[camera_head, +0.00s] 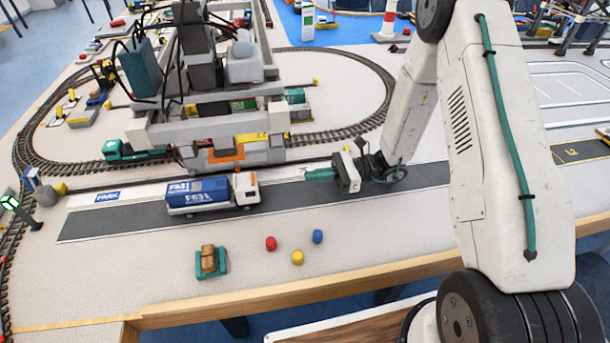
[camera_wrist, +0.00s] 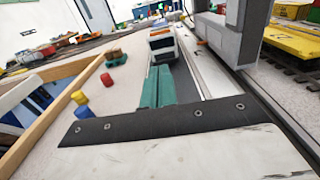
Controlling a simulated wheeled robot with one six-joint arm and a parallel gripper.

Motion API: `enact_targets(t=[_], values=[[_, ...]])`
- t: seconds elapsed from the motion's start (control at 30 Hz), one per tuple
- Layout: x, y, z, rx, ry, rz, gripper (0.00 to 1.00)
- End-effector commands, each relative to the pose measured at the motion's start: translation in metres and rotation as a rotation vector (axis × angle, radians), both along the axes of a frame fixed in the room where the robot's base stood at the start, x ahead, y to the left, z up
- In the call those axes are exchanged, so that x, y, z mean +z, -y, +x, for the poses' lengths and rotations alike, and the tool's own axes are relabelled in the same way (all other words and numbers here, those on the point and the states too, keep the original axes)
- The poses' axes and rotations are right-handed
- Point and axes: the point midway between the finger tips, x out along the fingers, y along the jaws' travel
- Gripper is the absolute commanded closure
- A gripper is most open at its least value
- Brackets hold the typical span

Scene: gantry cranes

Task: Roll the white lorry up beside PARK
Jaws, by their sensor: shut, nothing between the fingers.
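The white lorry (camera_head: 245,187) has a white cab with an orange light on top and carries a blue box body. It stands on the dark grey road strip with its cab facing right, towards my gripper. A blue PARK label (camera_head: 107,196) lies on the pale strip behind the road, left of the lorry. My gripper (camera_head: 309,174) is shut and empty over the road, right of the cab with a gap between. In the wrist view, its teal fingers (camera_wrist: 157,86) point towards the front of the lorry (camera_wrist: 163,44). PARK cannot be made out there.
A grey gantry crane (camera_head: 205,125) stands just behind the road. Red (camera_head: 271,243), yellow (camera_head: 297,257) and blue (camera_head: 317,236) pegs and a teal tray with brown load (camera_head: 211,262) stand in front. The road left of the lorry is clear.

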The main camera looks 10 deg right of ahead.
Motion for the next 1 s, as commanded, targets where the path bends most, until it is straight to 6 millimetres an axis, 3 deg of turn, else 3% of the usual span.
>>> enact_targets(t=[0.3, 0.5, 0.7, 1.0], values=[[0.0, -0.07, 0.001, 0.007, 0.0, -0.001, 1.0], [0.0, -0.103, 0.002, 0.006, 0.0, -0.001, 1.0], [0.0, -0.117, 0.003, 0.004, 0.001, -0.001, 1.0], [0.0, -0.119, 0.003, 0.003, 0.001, -0.001, 1.0]])
